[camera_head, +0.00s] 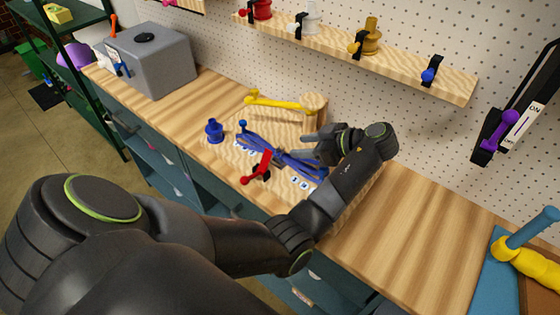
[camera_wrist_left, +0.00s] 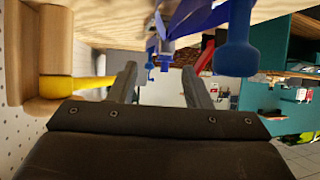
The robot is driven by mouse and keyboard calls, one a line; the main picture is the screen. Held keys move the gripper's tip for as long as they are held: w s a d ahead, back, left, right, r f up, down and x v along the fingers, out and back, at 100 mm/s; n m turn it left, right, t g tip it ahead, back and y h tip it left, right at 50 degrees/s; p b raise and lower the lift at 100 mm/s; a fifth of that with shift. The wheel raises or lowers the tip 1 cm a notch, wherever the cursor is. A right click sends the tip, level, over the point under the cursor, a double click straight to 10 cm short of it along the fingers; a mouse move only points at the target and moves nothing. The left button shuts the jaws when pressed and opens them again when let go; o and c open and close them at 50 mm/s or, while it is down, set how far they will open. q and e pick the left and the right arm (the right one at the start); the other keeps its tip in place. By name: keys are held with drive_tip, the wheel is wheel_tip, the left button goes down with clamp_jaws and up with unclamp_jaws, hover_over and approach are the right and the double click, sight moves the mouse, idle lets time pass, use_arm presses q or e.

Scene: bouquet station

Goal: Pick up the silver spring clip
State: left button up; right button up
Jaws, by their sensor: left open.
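My left gripper (camera_head: 306,146) is open at the right side of a bundle of blue pieces (camera_head: 262,147) on the workbench. Its two fingers stand apart in the wrist view (camera_wrist_left: 160,76), and I see nothing held between them. A small grey patch (camera_head: 279,157) shows at the middle of the bundle, next to a red clamp-like piece (camera_head: 259,167); I cannot tell whether it is the silver spring clip. The blue pieces also show above the fingers in the wrist view (camera_wrist_left: 190,18). My gripper and wrist hide part of the bench behind them. My right gripper is not in view.
A yellow-armed wooden piece (camera_head: 275,101) lies behind the bundle and a blue spool-like piece (camera_head: 214,131) at its left. A grey box (camera_head: 150,65) stands at the far left. A shelf (camera_head: 400,65) with colored fittings hangs on the pegboard.

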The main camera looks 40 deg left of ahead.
sight(283, 150)
use_arm(q)
drive_tip(key=shift+a+f, duration=0.15)
drive_tip(key=shift+a, duration=0.05)
drive_tip(key=shift+s+a+f+b, duration=0.25)
drive_tip(key=shift+a+f+b, duration=0.15)
drive_tip(key=shift+b, duration=0.25)
drive_tip(key=shift+s+a+f+b, duration=0.3)
drive_tip(key=shift+a+f+b, duration=0.35)
drive_tip(key=shift+b, duration=0.2)
drive_tip(key=shift+s+a+f+p, duration=0.15)
drive_tip(key=shift+a+p, duration=0.45)
drive_tip(key=shift+a, duration=0.3)
drive_tip(key=shift+a+f, duration=0.15)
clamp_jaws()
